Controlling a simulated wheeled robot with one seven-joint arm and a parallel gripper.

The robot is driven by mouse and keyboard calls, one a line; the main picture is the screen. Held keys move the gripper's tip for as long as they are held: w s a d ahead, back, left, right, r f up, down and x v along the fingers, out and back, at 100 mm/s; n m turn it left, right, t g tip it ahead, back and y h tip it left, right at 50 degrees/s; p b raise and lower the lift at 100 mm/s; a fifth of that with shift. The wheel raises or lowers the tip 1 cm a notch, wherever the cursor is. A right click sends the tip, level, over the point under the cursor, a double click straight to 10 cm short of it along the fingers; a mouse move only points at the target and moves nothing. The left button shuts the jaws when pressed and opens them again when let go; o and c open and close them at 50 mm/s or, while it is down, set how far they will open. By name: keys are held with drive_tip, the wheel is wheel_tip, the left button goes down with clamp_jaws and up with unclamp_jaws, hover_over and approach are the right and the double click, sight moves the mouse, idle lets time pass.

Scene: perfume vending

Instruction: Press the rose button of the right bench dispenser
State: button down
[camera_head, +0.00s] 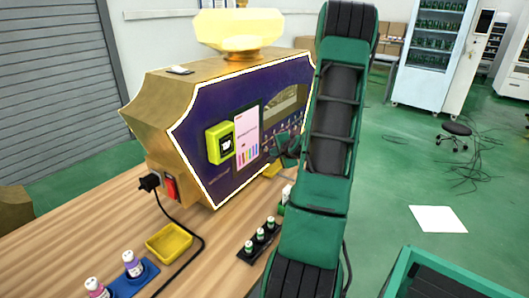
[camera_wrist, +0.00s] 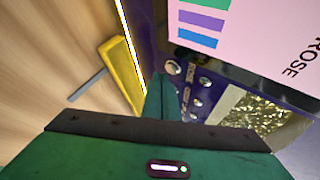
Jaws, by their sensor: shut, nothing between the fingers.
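The dispenser (camera_head: 215,100) is a gold cabinet with a purple, light-edged front, standing on a wooden bench. Its pink panel (camera_head: 247,135) has coloured bars; in the wrist view the panel (camera_wrist: 255,35) shows the word ROSE. Round silver buttons sit on the purple front below it; the nearest button (camera_wrist: 173,67) lies just beside my fingertips. My gripper (camera_wrist: 161,80) is shut and empty, close to the front. I cannot tell whether it touches a button. In the head view my gripper (camera_head: 284,147) is small and partly hidden by my green arm.
A yellow tap reader (camera_head: 220,143) juts from the front. A yellow tray (camera_head: 169,242), a black rack of small bottles (camera_head: 259,240) and a blue holder with bottles (camera_head: 134,281) stand on the bench. A black cable (camera_head: 190,226) runs across it.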

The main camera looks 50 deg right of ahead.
drive_tip(key=shift+s, duration=0.25)
drive_tip(key=s, duration=0.5)
drive_tip(key=shift+d, duration=0.25)
drive_tip(key=shift+w, duration=0.1)
idle(0.9)
